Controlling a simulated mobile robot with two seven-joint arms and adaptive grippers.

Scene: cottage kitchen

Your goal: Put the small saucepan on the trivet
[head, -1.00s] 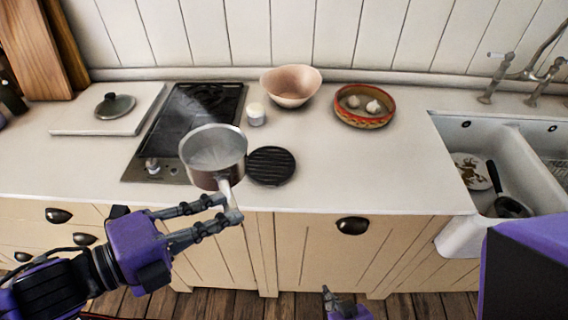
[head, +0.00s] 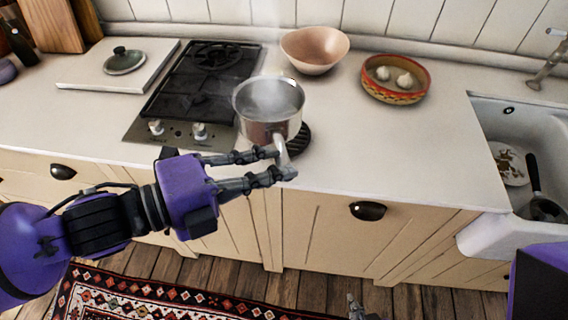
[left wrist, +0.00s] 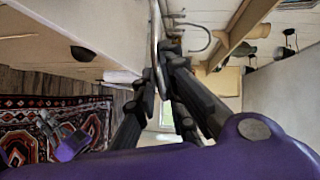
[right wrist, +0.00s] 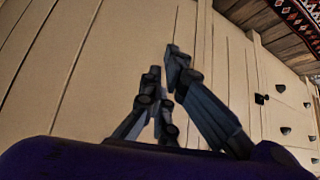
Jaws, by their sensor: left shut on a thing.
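The small steel saucepan (head: 268,128) is held upright by its handle, which points toward the counter's front edge. My left gripper (head: 285,163) is shut on that handle; its fingers show in the left wrist view (left wrist: 160,62) with a thin metal strip between them. The dark round trivet (head: 302,140) lies on the counter, mostly hidden behind the pan, with its right part showing. The pan overlaps it in the picture; I cannot tell whether they touch. My right gripper (head: 355,306) hangs low before the cabinets, its fingertips close together in the right wrist view (right wrist: 163,62).
The black hob (head: 200,85) is left of the pan. A pink bowl (head: 315,52) and a patterned dish (head: 395,88) with garlic stand behind. A white board (head: 90,75) with a lid is far left; the sink (head: 490,130) is right. Counter right of the trivet is clear.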

